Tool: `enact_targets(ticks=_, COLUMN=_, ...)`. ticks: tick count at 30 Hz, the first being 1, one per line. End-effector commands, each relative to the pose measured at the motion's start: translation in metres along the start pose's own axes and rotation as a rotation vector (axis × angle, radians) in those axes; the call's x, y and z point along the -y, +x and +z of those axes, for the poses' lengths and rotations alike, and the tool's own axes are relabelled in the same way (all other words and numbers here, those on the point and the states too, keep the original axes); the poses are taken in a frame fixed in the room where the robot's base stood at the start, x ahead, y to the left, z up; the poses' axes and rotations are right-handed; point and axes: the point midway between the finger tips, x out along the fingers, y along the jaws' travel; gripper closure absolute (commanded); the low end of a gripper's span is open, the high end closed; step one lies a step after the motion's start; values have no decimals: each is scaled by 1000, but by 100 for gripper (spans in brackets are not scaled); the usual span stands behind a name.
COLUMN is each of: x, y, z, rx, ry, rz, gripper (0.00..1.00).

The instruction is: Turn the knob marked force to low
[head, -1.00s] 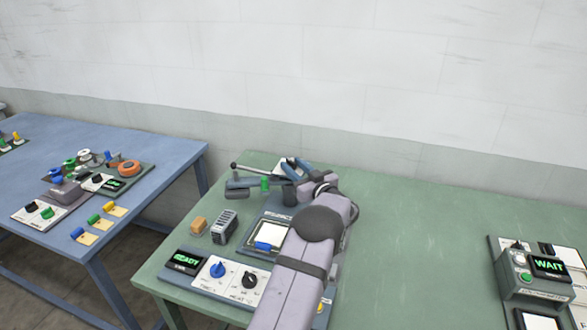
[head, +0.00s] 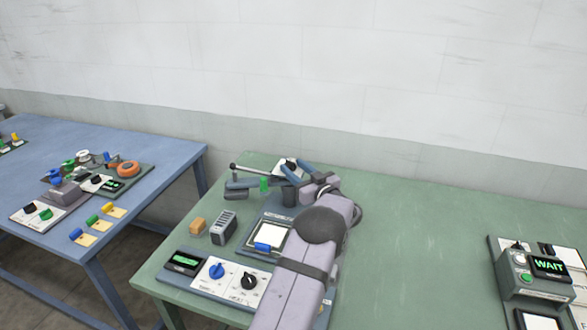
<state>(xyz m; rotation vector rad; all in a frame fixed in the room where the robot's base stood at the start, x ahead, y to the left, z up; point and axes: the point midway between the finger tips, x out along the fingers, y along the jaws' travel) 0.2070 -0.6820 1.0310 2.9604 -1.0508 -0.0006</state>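The press panel (head: 205,283) lies at the near left of the green table. It carries a blue knob (head: 217,271) and a black knob (head: 249,281) on a white plate. The labels under them are too blurred to read surely, so I cannot tell which is marked force. A small display (head: 186,261) with green text stands left of the knobs. My arm rises from the bottom and bends over the right part of the station. My gripper (head: 291,194) is at the far end, beyond and above the knobs, apart from both. Its fingers cannot be made out.
A lever with a dark handle (head: 238,192) and a green part (head: 264,184) stand behind. A grey ribbed block (head: 223,228) and a tan block (head: 197,225) sit left of a white pad (head: 271,236). A WAIT device (head: 540,272) stands far right; table between is clear.

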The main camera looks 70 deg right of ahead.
Motion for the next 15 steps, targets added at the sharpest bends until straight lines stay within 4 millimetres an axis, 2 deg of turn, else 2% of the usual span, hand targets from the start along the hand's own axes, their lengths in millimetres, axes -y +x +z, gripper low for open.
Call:
enact_targets(ticks=9, x=-1, y=-43, z=1, rx=-1, ry=-1, rz=3, gripper=61)
enact_targets(ticks=15, x=-1, y=-60, z=0, rx=-2, ry=-1, rz=2, gripper=61)
